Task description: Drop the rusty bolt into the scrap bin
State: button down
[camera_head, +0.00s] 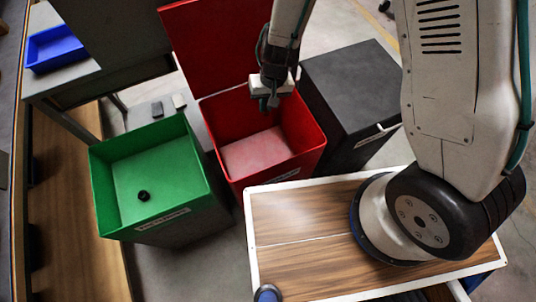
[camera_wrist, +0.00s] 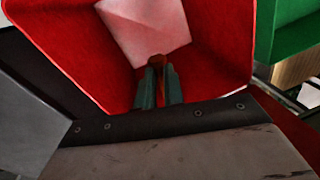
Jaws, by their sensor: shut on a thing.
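My gripper (camera_head: 271,103) hangs over the open red bin (camera_head: 315,140), near its far side in the head view. In the wrist view, my gripper (camera_wrist: 159,88) is shut on a small reddish-brown piece, the rusty bolt (camera_wrist: 157,61), of which only the end shows between the fingertips. The bolt cannot be made out in the head view. Below it in the wrist view are the red bin's inside wall (camera_wrist: 220,45) and its pale floor. The red bin's floor looks empty. The bin labels are too small to read, so I cannot tell which is the scrap bin.
An open green bin (camera_head: 190,155) at left holds a small dark round piece (camera_head: 144,196). A closed dark bin (camera_head: 350,80) stands right of the red one. The red lid (camera_head: 215,45) stands up behind. A blue tray (camera_head: 55,49) sits on a bench at far left.

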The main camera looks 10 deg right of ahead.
jog(key=shift+d+f, duration=0.1)
jog(key=shift+f, duration=2.4)
jog(key=c, duration=1.4)
grip_release()
jog(key=shift+c, duration=0.2)
jog(key=shift+r, duration=0.15)
notch_tip(320, 180, up, 7)
jog(key=d, duration=0.1)
jog(key=shift+r, duration=0.2)
jog(key=shift+w+d, duration=0.1)
